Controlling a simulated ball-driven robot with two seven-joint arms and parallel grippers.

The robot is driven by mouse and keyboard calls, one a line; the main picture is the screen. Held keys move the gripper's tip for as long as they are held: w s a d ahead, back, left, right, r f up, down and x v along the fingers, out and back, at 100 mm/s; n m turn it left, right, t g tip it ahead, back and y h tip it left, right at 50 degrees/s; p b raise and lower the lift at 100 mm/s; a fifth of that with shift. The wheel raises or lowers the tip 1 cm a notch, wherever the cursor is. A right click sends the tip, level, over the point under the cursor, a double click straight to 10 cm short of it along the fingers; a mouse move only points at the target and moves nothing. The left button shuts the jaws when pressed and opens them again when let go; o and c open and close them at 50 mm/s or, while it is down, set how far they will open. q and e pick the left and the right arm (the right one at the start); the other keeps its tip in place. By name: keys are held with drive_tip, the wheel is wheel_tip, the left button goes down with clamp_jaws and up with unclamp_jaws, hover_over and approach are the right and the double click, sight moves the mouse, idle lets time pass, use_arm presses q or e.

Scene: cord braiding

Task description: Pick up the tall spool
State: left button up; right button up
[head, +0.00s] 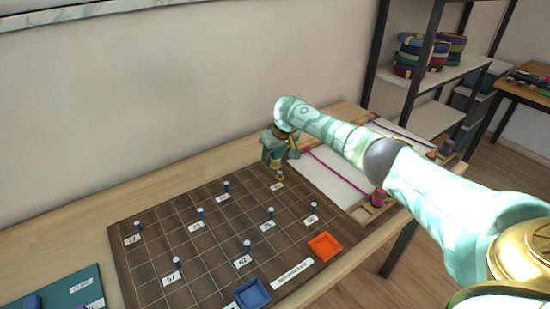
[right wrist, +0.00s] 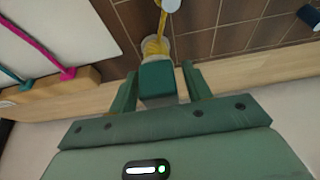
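My right gripper (head: 279,157) is over the far right part of the dark gridded board, pointing down. In the right wrist view its two green fingers (right wrist: 160,82) stand apart, with a green block between them and a gap beside the right finger. A spool with yellow cord (right wrist: 155,45) shows just beyond the fingertips, in line with the gap. In the head view the yellow part (head: 280,174) shows right below the gripper; its upper part is hidden. I cannot tell from these frames whether this is the tall spool. My left gripper is not in view.
Several white-topped pegs stand on the board (head: 150,262) beside number labels. A blue tray (head: 252,294) and an orange tray (head: 324,246) are at its near edge.

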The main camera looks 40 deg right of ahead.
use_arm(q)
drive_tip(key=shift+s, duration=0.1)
use_arm(e)
drive_tip(key=c, duration=0.8)
drive_tip(key=shift+o, duration=0.2)
